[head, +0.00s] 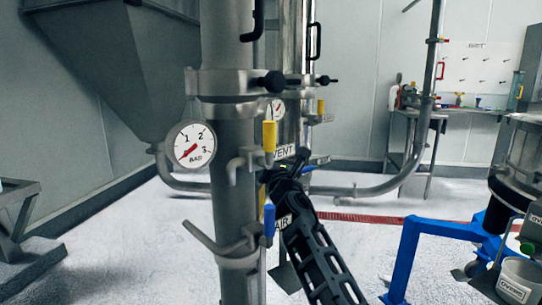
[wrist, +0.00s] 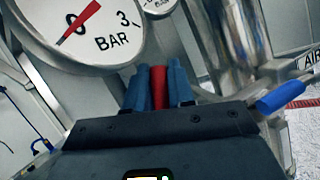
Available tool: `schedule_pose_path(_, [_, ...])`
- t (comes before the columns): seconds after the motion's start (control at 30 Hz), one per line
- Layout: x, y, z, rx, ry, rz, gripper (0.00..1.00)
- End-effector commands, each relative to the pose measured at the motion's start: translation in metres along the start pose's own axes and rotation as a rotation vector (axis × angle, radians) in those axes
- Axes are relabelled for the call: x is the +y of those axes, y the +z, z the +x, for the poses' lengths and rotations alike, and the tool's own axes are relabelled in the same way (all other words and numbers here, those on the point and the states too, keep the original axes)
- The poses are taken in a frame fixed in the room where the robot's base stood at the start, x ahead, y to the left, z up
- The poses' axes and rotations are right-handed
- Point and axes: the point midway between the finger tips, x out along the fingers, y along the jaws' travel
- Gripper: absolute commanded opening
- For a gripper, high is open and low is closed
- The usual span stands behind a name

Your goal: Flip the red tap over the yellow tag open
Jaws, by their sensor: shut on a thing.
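The red tap's handle (wrist: 158,86) stands between my gripper's two blue-grey fingers (wrist: 157,76) in the wrist view, and they are shut on it. In the head view my gripper (head: 267,178) reaches up to the grey column (head: 231,145) just below the VENT label, and it hides the red tap there. A small yellow patch (head: 262,194) shows just under the gripper, but I cannot tell whether it is the yellow tag. The tap's valve body is hidden.
A yellow handle (head: 269,137) sits above the VENT label (head: 283,152). A pressure gauge (head: 190,144) is left of the column. A blue frame (head: 410,250) stands right.

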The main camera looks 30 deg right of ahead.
Motion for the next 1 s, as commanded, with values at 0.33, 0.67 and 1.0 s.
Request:
schedule_pose_path(0.33, [-0.0002,-0.0003,-0.0002,0.001,-0.001,0.000,0.29])
schedule_pose_path(0.67, [0.0006,0.0016,0.0011,0.008,-0.004,0.004,0.29])
schedule_pose_path(1.0, [-0.0003,0.0030,0.0052,0.076,-0.037,0.034,0.29])
